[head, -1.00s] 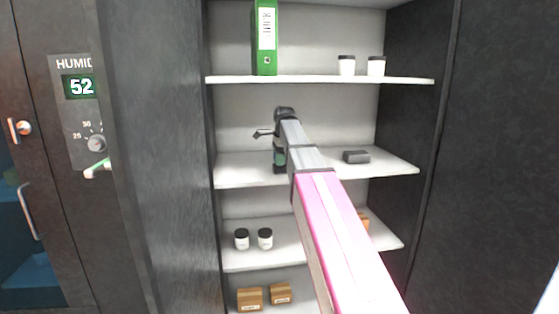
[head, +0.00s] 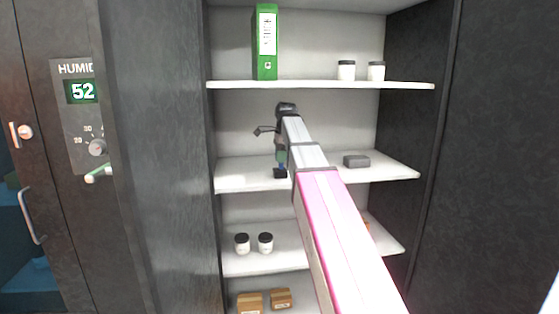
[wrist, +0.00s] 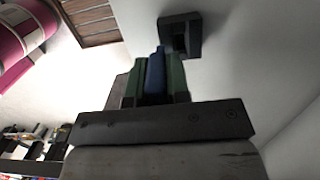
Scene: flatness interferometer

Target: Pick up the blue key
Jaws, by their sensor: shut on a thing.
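The blue key (wrist: 155,72) stands between the two green fingers of my gripper (wrist: 157,80) in the wrist view. My gripper is shut on it. In the head view my gripper (head: 281,156) points down over the third shelf from the bottom, and a small bit of blue shows below its fingers. A dark block (head: 280,173) lies on the shelf directly below; in the wrist view a dark block (wrist: 180,35) with an opening is just beyond the key's tip. I cannot tell whether the key touches it. The fingers hide much of the key.
A grey block (head: 356,161) lies on the same shelf to the right. A green binder (head: 265,42) and two white jars (head: 346,70) stand on the shelf above. Jars (head: 242,243) and brown boxes (head: 250,301) are below. A dark cabinet wall bounds the left.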

